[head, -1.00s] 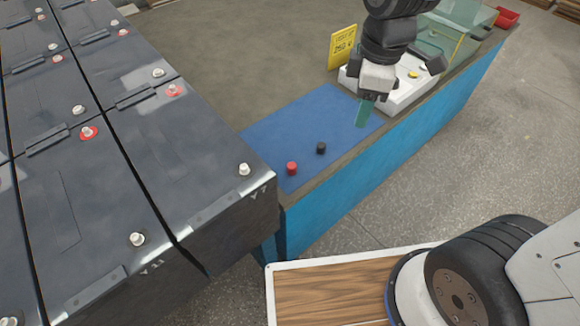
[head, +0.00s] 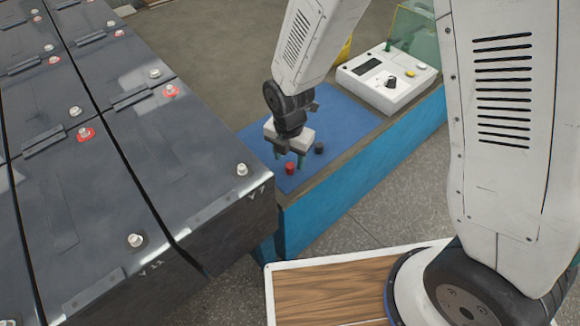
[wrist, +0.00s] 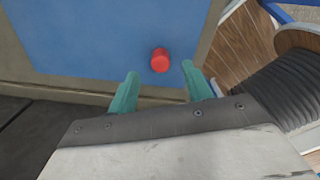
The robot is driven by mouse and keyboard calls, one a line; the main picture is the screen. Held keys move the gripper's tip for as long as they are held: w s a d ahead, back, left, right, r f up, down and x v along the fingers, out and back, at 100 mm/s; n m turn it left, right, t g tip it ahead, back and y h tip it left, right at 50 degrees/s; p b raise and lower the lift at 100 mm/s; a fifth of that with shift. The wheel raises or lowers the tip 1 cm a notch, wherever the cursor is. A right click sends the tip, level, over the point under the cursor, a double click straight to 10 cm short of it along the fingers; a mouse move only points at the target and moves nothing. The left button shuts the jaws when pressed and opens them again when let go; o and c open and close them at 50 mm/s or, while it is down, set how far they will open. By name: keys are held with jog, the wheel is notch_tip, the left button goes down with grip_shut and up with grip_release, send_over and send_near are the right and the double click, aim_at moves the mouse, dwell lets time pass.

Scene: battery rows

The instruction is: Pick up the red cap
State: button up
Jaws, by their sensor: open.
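The red cap (head: 289,168) stands on the blue mat (head: 352,117) near the mat's front edge. In the wrist view the red cap (wrist: 160,60) lies ahead of the gap between my fingertips, roughly midway between them. My gripper (head: 290,160) is open, pointing down over the mat close to the cap. Its two teal fingers (wrist: 159,72) are apart with nothing between them that I can see held. The black cap (head: 319,147) stands on the mat to the right of the red cap, just beyond my gripper.
Large dark batteries (head: 190,150) with metal posts fill the left, their near corner close to the mat. A white instrument box (head: 388,82) with a dial stands on the blue-sided bench (head: 350,165) to the right. The mat between box and caps is clear.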

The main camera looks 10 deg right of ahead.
aim_at(289, 165)
notch_tip(289, 165, down, 4)
jog(key=shift+r, duration=0.25)
jog(key=c, duration=1)
jog(key=shift+r, duration=0.1)
jog(key=shift+c, duration=0.2)
